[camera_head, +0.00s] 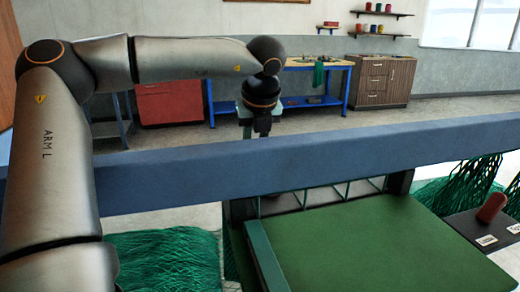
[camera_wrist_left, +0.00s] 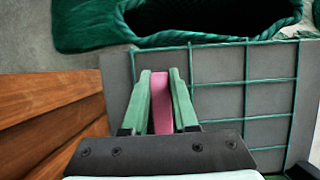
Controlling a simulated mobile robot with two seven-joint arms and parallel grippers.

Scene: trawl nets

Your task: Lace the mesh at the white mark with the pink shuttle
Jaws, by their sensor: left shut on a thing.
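My left arm reaches across from the left in the head view, and its dark wrist end hangs over the blue beam; the fingers are hard to make out there. In the left wrist view my left gripper (camera_wrist_left: 161,80) has its pale green fingers shut on the pink shuttle (camera_wrist_left: 161,105), which lies between them. Green mesh (camera_wrist_left: 247,85) is stretched in squares over a grey panel, beyond and to the right of the fingertips. I cannot make out the white mark in either view. My right gripper is in neither view.
A blue beam (camera_head: 300,158) crosses in front of me. A green board (camera_head: 370,245) lies below it. A thick rope-edged net opening (camera_wrist_left: 215,20) lies beyond the mesh.

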